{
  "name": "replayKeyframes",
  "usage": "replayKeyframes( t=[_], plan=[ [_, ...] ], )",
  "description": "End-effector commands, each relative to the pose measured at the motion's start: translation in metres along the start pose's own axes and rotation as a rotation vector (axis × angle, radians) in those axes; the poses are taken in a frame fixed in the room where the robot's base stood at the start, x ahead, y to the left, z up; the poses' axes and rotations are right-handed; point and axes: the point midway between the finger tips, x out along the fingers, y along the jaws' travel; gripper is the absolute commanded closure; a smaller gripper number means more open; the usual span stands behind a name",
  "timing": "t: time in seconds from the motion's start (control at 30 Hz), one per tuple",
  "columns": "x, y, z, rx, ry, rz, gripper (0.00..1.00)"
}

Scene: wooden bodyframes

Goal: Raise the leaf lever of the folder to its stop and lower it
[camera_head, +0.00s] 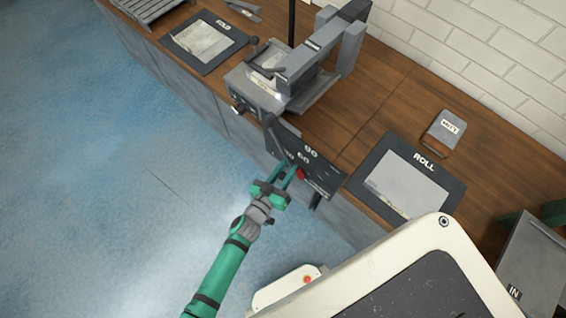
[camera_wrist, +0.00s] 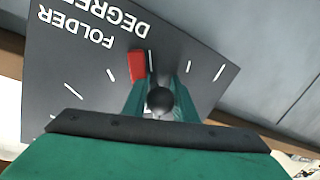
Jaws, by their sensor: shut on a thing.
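The folder's dark degree plate (camera_head: 312,153) stands upright at the bench's front edge, with white marks and numbers including 90 and 60. It fills much of the wrist view (camera_wrist: 80,60), where it reads FOLDER and DEGREE, upside down. My gripper (camera_head: 287,177) is in front of the plate. In the wrist view my gripper (camera_wrist: 162,98) is shut on a black ball knob (camera_wrist: 159,100), seemingly the leaf lever's. The rest of the lever is hidden.
A grey machine (camera_head: 270,85) stands on the wooden bench behind the plate. Dark mats marked FOLD (camera_head: 238,45) and ROLL (camera_head: 368,165) lie either side. A MITT block (camera_head: 446,130) and an IN bin (camera_head: 535,260) are at right. The blue floor is clear.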

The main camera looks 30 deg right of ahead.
Motion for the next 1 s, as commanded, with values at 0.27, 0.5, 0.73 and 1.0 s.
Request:
replayKeyframes(
  t=[0.27,0.5,0.73,1.0],
  plan=[
    [0.0,0.002,-0.001,-0.008,-0.001,0.002,1.0],
    [0.0,0.002,-0.001,-0.007,-0.001,0.002,0.56],
    [0.0,0.002,-0.001,-0.007,-0.001,0.002,0.56],
    [-0.019,0.001,0.0,-0.007,-0.003,0.0,0.56]
  ],
)
